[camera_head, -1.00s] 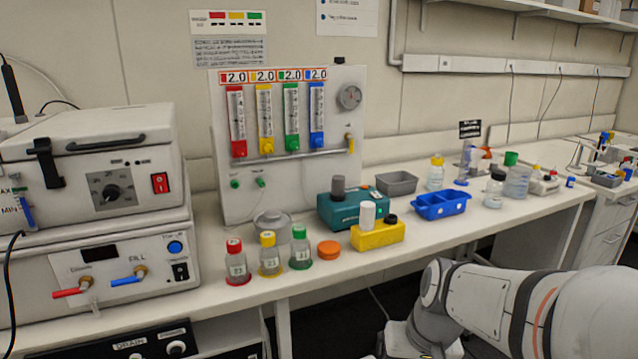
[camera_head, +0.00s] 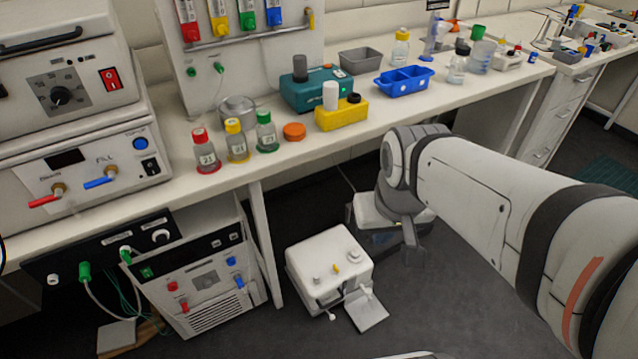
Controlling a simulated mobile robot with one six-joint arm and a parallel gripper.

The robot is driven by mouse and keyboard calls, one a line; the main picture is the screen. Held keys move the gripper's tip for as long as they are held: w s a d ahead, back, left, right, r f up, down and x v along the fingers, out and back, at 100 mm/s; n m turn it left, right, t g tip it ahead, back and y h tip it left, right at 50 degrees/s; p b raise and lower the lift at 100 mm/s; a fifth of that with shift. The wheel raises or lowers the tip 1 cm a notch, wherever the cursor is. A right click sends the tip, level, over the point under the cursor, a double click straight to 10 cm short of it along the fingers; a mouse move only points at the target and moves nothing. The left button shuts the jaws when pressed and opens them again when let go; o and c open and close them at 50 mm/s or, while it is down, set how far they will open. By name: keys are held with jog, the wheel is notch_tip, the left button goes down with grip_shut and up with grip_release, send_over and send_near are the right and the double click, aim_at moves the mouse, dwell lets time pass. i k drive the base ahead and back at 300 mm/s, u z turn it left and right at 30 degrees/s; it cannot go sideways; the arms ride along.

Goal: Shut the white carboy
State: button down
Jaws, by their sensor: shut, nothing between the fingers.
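A white box-shaped vessel (camera_head: 328,262) stands on the floor below the bench, left of my arm; it looks like the white carboy, though I cannot be certain. Small fittings and a yellow piece show on its top, and a white spout-like part sits low on its front. My gripper (camera_head: 412,246) points down to the right of it, apart from it, shut and empty. Another white-topped object (camera_head: 370,212) lies on the floor behind my gripper, partly hidden by it.
A flat pale plate (camera_head: 366,312) lies at the vessel's front right. A control unit (camera_head: 205,285) with hoses stands left of it, beside a bench leg (camera_head: 265,240). Bottles and racks stand on the bench (camera_head: 350,135) above. The dark floor in front is clear.

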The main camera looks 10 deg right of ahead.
aim_at(316, 254)
jog(key=z, duration=2.2)
jog(key=k, duration=0.65)
jog(key=u, duration=1.15)
jog(key=i, duration=0.5)
jog(key=u, duration=0.05)
